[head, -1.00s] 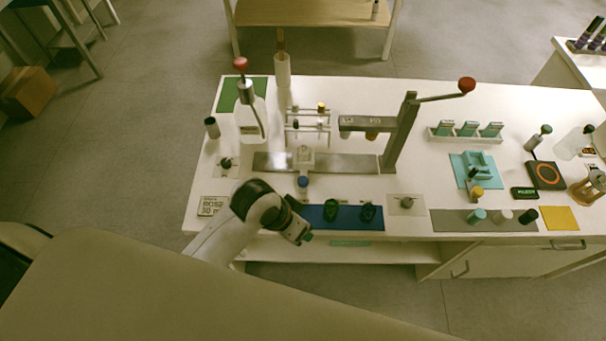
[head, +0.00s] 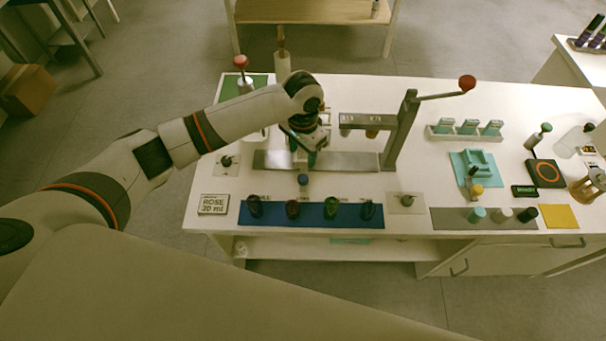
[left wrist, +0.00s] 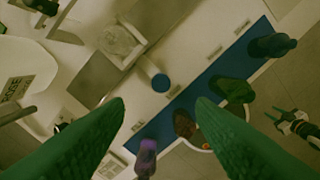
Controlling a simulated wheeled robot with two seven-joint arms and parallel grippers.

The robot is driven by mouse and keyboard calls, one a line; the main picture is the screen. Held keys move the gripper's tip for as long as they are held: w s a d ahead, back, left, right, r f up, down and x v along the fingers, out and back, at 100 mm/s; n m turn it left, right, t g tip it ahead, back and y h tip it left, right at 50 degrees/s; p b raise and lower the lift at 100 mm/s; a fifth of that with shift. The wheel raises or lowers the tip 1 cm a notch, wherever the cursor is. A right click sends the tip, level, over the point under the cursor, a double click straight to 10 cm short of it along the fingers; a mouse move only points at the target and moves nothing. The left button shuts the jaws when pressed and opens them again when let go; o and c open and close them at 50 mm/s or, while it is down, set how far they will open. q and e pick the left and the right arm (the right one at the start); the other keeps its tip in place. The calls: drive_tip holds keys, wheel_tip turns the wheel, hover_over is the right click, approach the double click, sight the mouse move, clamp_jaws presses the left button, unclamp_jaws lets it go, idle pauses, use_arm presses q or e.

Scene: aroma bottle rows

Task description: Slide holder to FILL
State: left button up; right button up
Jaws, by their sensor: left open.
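The holder (left wrist: 122,42) is a pale square piece on the grey metal rail (left wrist: 85,85), seen in the left wrist view. A blue round knob (left wrist: 160,83) is in front of it and also shows in the head view (head: 303,180). My left gripper (head: 302,153) hangs over the middle of the rail in the head view and hides the holder there. Its green fingers (left wrist: 160,105) are wide apart with nothing between them. The knob lies beyond the fingertips, untouched. Small labels lie along the mat; I cannot read FILL with certainty. My right gripper is not in view.
A blue mat (head: 312,223) with several dark bottles lies in front of the rail. A metal post (head: 402,135) with a red-balled lever stands at the rail's right end.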

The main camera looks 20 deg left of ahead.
sight(303, 178)
use_arm(q)
wheel_tip(303, 178, down, 11)
drive_tip(key=shift+f+p, duration=0.15)
drive_tip(key=shift+p, duration=0.45)
clamp_jaws()
drive_tip(key=shift+a, duration=0.1)
drive_tip(key=s+a+p, duration=0.1)
drive_tip(key=a, duration=0.2)
drive_tip(key=s+a+p, duration=0.1)
drive_tip(key=a+p, duration=0.1)
drive_tip(key=a, duration=0.2)
drive_tip(key=s+a+p, duration=0.1)
drive_tip(key=a, duration=0.2)
drive_tip(key=shift+a, duration=0.15)
drive_tip(key=shift+s+a, duration=0.1)
drive_tip(key=shift+a, duration=0.1)
